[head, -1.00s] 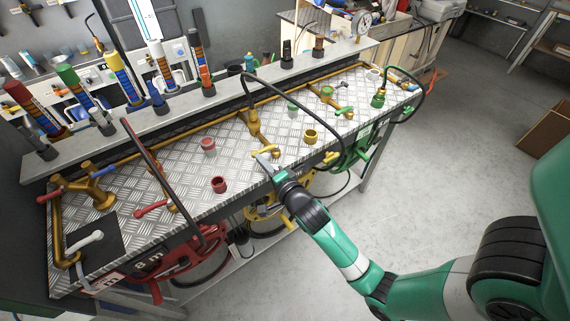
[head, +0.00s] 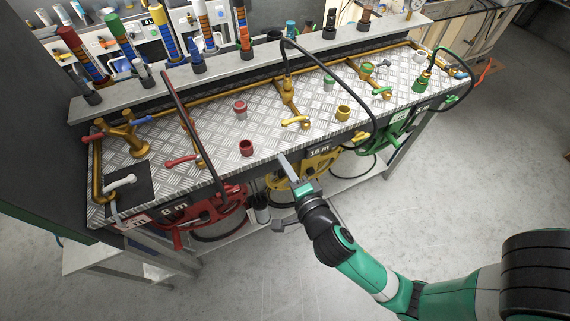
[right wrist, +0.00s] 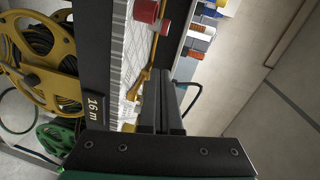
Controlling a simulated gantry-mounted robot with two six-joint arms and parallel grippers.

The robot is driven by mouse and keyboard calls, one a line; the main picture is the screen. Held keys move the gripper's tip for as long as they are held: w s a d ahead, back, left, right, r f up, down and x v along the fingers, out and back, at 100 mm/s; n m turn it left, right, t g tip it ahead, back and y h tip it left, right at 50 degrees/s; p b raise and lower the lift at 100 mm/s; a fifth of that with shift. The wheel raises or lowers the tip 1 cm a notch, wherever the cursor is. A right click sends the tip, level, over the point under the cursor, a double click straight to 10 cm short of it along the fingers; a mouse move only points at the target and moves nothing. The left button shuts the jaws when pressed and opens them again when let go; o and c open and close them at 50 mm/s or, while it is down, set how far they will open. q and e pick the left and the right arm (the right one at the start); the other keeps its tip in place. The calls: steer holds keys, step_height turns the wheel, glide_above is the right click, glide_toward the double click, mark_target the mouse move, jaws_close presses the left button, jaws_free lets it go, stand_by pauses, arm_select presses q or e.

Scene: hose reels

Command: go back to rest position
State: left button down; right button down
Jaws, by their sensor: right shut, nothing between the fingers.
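My right gripper (head: 284,160) is shut and empty at the front edge of the diamond-plate bench top (head: 215,128), between the red cup (head: 246,148) and the yellow valve handle (head: 295,122). It touches neither of these. Its closed fingers also show in the right wrist view (right wrist: 158,88). My green arm comes in from the lower right. My left gripper is in no frame.
Below the bench edge hang a red hose reel (head: 215,209), a yellow reel (head: 300,172) and a green reel (head: 385,140). The black hose (head: 335,72) arches over the bench top. The concrete floor (head: 490,175) at the right is clear.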

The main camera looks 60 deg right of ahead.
steer(key=shift+a, duration=0.1)
stand_by(0.3)
steer(key=w+a+r+t, duration=0.2)
steer(key=w+r, duration=0.1)
steer(key=r, duration=0.6)
steer(key=w+a+r+t, duration=0.1)
steer(key=w+r+t, duration=0.15)
steer(key=r, duration=0.75)
steer(key=w+a+r+t, duration=0.2)
steer(key=r, duration=0.7)
steer(key=s+a+r+n+t+y, duration=0.2)
steer(key=a+r+n+t+y, duration=0.15)
steer(key=r+n, duration=0.35)
steer(key=s+a+r+n+t+y, duration=0.2)
steer(key=a+r+n+y, duration=0.15)
steer(key=r+n, duration=0.35)
steer(key=s+a+r+n+t+y, duration=0.25)
steer(key=r+n+y, duration=0.2)
steer(key=n, duration=0.45)
step_height(320, 180, up, 38)
steer(key=n+p, duration=0.1)
steer(key=p, duration=3.7)
steer(key=shift+r, duration=0.2)
steer(key=shift+d+g, duration=0.1)
steer(key=shift+g, duration=0.15)
